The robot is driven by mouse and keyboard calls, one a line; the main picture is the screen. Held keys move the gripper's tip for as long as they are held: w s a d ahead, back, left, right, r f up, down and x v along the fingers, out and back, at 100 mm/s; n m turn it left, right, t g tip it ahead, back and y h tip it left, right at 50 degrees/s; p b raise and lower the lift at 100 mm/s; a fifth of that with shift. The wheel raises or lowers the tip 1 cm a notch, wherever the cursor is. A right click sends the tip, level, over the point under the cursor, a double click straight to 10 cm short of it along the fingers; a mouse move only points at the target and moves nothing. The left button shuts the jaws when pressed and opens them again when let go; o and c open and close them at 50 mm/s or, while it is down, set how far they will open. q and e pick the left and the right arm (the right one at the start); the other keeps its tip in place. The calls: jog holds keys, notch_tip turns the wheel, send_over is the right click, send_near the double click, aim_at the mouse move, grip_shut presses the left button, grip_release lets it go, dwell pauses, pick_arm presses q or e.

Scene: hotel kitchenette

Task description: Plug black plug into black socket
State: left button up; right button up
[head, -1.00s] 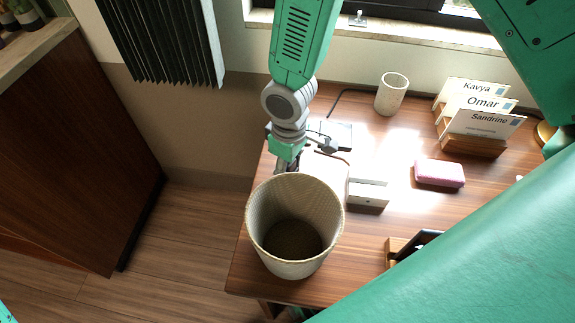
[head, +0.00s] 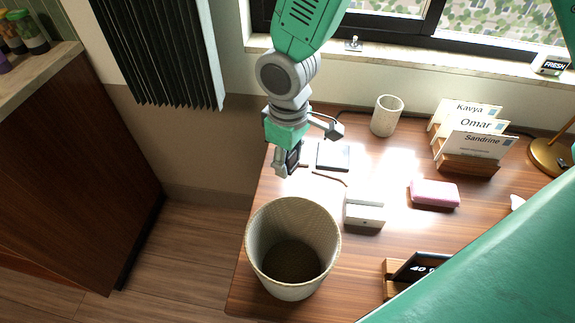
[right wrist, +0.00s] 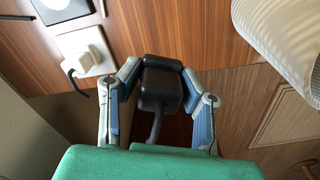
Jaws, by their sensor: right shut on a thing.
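The black plug (right wrist: 160,82) is between the fingers of my right gripper (right wrist: 160,98), which is shut on it; its cord hangs toward the wrist. In the head view my right gripper (head: 288,166) is above the desk's left edge, left of the black socket (head: 333,156). The socket is a dark square plate on the desk, apart from the plug. In the right wrist view the black socket (right wrist: 62,10) is partly cut off at the top left. A white plug (right wrist: 90,52) sits in a white socket beside it. My left gripper is not in view.
A woven bin (head: 254,252) stands in front of my right gripper. A white box (head: 364,214), pink sponge (head: 433,194), cup (head: 387,116) and name cards (head: 472,145) are on the desk (head: 395,235). The floor left of the desk is open.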

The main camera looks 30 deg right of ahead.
jog(key=shift+d, duration=0.1)
jog(key=w+d+f+m+b, duration=0.2)
jog(key=w+d+m, duration=0.1)
jog(key=d+m, duration=0.45)
jog(key=m+b, duration=0.2)
jog(key=m, duration=0.4)
send_over(333, 155)
jog(key=shift+s+d+f, duration=0.1)
jog(key=shift+f, duration=0.1)
jog(key=shift+a, duration=0.2)
jog(key=shift+f, duration=0.1)
notch_tip(333, 155, down, 3)
jog(key=b, duration=0.2)
jog(key=shift+d+r+b, duration=0.15)
jog(key=shift+r+b, duration=0.05)
jog(key=shift+b, duration=0.1)
notch_tip(333, 155, down, 3)
jog(key=b, duration=0.3)
